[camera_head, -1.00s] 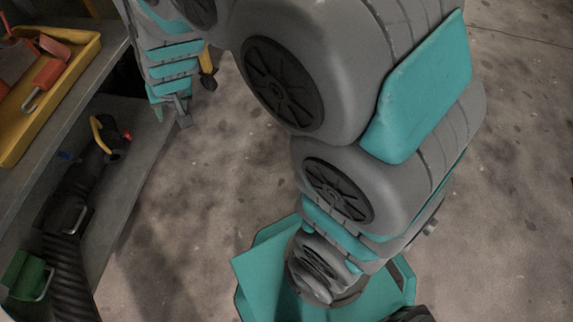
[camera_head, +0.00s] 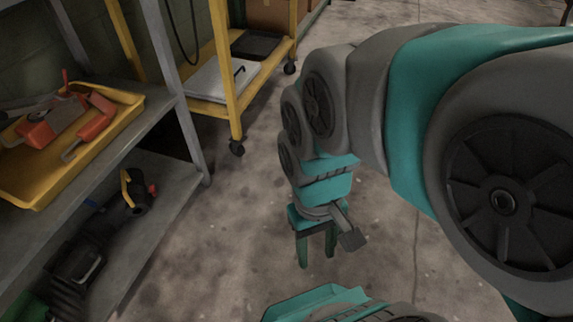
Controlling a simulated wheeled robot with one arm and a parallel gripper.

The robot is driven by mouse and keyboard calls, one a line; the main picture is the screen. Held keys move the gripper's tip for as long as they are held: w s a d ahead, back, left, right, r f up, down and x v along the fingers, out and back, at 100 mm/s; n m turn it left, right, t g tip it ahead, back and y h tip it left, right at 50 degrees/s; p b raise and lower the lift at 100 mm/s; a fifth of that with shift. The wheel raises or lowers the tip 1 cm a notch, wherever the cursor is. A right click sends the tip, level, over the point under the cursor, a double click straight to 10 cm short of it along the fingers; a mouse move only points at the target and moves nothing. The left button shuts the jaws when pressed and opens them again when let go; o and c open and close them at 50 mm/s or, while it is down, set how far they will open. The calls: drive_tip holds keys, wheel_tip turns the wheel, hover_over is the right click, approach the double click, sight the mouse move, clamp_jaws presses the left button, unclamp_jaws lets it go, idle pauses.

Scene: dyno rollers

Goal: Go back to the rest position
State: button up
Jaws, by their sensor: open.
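My gripper (camera_head: 317,258) hangs at the end of my grey and teal arm, near the middle of the head view. Its two dark green fingers point down and stand apart, with nothing visible between them. It is over the bare concrete floor, to the right of the metal shelf (camera_head: 197,150) and apart from it. My arm fills much of the right side and hides the floor behind it.
A yellow tray (camera_head: 125,147) with orange tools lies on the upper shelf at left. A black tool (camera_head: 118,208) lies on the lower shelf. A yellow wheeled cart (camera_head: 228,85) stands behind. Open floor (camera_head: 230,260) lies between shelf and arm.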

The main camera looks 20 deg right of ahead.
drive_tip(key=shift+r, duration=0.1)
wheel_tip(320, 180, up, 10)
drive_tip(key=p, duration=1)
